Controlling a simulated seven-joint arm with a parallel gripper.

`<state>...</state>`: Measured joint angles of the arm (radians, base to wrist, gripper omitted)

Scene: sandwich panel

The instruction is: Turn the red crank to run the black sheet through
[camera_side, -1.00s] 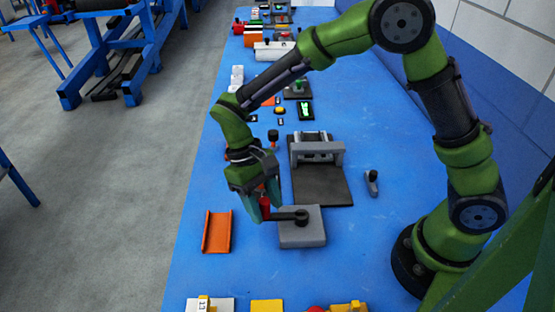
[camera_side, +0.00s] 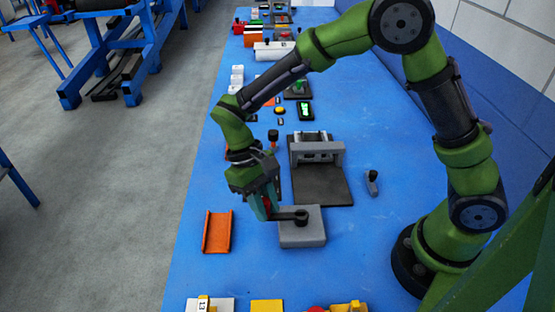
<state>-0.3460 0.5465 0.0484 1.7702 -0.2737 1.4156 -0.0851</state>
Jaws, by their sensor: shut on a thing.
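The red crank handle (camera_side: 267,205) stands at the left end of a dark crank arm (camera_side: 286,215). The arm is pivoted on a grey block (camera_side: 303,236) on the blue table. My gripper (camera_side: 264,207) points down and is shut on the red handle, hiding most of it. The crank arm points left from its hub. A black sheet (camera_side: 322,186) lies flat behind the grey block. Its far end is at a grey roller frame (camera_side: 317,150); how far it reaches under the frame is hard to tell.
An orange channel (camera_side: 217,232) lies left of my gripper. A small grey lever piece (camera_side: 372,182) stands right of the sheet. Several small parts fill the far table, and a yellow block (camera_side: 266,306) sits at the near edge. The right side of the table is mostly clear.

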